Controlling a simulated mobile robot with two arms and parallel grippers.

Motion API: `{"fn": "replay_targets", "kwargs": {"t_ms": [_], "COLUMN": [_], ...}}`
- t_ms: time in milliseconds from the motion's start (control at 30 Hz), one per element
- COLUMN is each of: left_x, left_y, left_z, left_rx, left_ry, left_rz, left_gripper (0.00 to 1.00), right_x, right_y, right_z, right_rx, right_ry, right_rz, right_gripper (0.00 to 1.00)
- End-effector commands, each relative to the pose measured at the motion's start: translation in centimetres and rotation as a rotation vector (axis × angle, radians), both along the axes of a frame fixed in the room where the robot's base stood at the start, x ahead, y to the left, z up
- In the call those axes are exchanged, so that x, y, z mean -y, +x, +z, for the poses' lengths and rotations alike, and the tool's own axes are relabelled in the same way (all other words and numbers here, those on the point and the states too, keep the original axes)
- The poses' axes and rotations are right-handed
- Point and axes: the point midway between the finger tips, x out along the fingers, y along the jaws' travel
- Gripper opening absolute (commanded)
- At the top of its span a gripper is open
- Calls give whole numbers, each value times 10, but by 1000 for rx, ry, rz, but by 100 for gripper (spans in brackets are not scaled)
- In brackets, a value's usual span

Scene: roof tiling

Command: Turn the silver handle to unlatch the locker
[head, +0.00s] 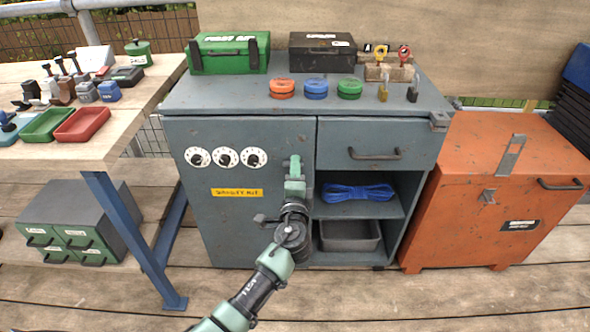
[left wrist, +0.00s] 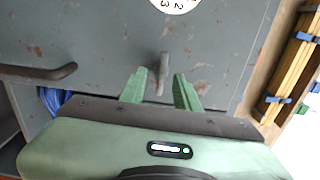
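The locker is a grey cabinet with a door (head: 225,235) at its left, bearing white dials (head: 226,157) and a yellow label (head: 237,192). The door looks closed. The silver handle (left wrist: 163,70) shows in the left wrist view as a slim upright lever on the grey face. In the head view it is hidden by my left gripper. My left gripper (head: 294,168) is at the right edge of the door. Its green fingers (left wrist: 160,80) are apart, with the handle between them in the left wrist view; I cannot tell whether they touch it. My right gripper is not in view.
A drawer handle (head: 374,153) and a shelf with blue rope (head: 358,192) are right of the door. An orange cabinet (head: 480,225) stands at the right. A wooden workbench (head: 110,130) with a blue leg (head: 130,235) is at the left. Wooden decking is open in front.

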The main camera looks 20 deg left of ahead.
Motion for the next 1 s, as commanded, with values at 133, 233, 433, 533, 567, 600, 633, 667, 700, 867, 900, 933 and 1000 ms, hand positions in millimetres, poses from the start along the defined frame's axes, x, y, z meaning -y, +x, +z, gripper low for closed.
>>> {"fn": "replay_targets", "kwargs": {"t_ms": [133,233,433,533,567,600,633,667,700,867,900,933,1000], "left_x": [0,0,6,11,12,14,15,17,18,21,22,22,22], "left_y": [0,0,-19,-37,-42,-49,-53,-57,-62,-74,-75,-75,-75], "left_z": [0,1,0,-1,0,0,0,-1,-1,0,0,0,0], "left_rx": [0,2,-1,-1,-1,-1,-1,-1,-1,1,1,1,0], "left_ry": [-1,-2,-2,-2,-2,-3,-3,-3,-3,-2,-2,-2,-1], "left_rz": [0,0,-2,-1,-1,-1,-1,-1,-1,0,0,0,0], "left_gripper": [31,31,31,31,31,31,31,31,31,31,31,31,31], "right_x": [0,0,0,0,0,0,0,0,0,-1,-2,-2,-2], "right_y": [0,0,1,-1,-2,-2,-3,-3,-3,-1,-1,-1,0], "right_z": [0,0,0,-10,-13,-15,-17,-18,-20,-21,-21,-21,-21], "right_rx": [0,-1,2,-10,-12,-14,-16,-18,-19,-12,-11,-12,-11], "right_ry": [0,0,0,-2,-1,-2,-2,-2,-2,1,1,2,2], "right_rz": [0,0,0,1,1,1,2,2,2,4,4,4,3], "right_gripper": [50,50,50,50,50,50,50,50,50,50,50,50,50]}}
